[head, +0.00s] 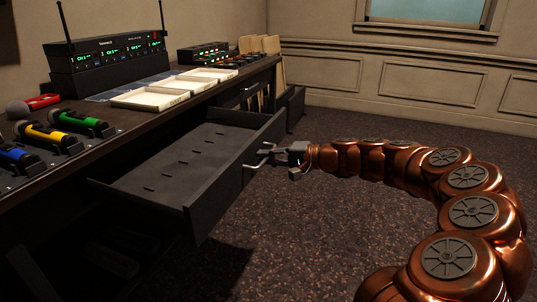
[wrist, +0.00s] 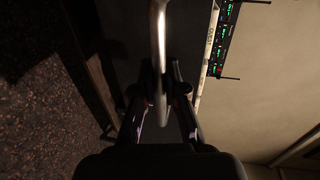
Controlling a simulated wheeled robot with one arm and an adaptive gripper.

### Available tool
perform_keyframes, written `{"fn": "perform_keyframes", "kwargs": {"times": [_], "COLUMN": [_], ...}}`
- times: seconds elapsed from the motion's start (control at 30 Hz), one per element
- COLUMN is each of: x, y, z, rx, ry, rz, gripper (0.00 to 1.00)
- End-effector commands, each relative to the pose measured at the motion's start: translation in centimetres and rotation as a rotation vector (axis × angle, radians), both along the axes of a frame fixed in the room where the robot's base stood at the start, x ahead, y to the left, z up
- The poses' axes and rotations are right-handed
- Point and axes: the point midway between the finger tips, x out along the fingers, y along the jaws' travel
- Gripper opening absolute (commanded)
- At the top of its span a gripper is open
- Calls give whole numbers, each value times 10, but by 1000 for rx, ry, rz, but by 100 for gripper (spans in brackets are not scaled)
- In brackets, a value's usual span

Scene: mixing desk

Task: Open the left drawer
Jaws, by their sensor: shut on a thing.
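The left drawer (head: 190,158) is a dark, empty drawer pulled well out from under the desk, in the head view. Its inside floor has several small slots. My gripper (head: 270,160) is at the drawer's front face and is shut on its metal handle (head: 256,167). In the wrist view the handle (wrist: 158,40) runs as a bright bar between the fingers of my gripper (wrist: 160,92). The fingertips are dark and partly hidden there.
The desk (head: 130,128) holds microphones (head: 85,123), white trays (head: 160,97) and a wireless receiver (head: 120,48). A second drawer (head: 290,108) stands partly out farther along the desk. Open carpet (head: 330,220) lies in front of the left drawer.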

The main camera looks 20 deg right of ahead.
Motion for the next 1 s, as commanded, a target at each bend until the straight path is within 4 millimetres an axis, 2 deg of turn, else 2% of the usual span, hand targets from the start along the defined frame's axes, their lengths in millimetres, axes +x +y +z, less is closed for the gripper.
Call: {"fn": "perform_keyframes", "kwargs": {"times": [0.3, 0.33, 0.57, 0.87, 1.0], "x": [-1, -1, -1, -1, -6], "y": [0, 0, -1, -1, -7], "z": [0, 0, 0, 0, 2], "rx": [0, 0, 0, 0, 0], "ry": [1, 1, 0, 0, 0], "rz": [2, 2, 0, -1, -2], "gripper": [0, 13, 37, 37, 37]}}
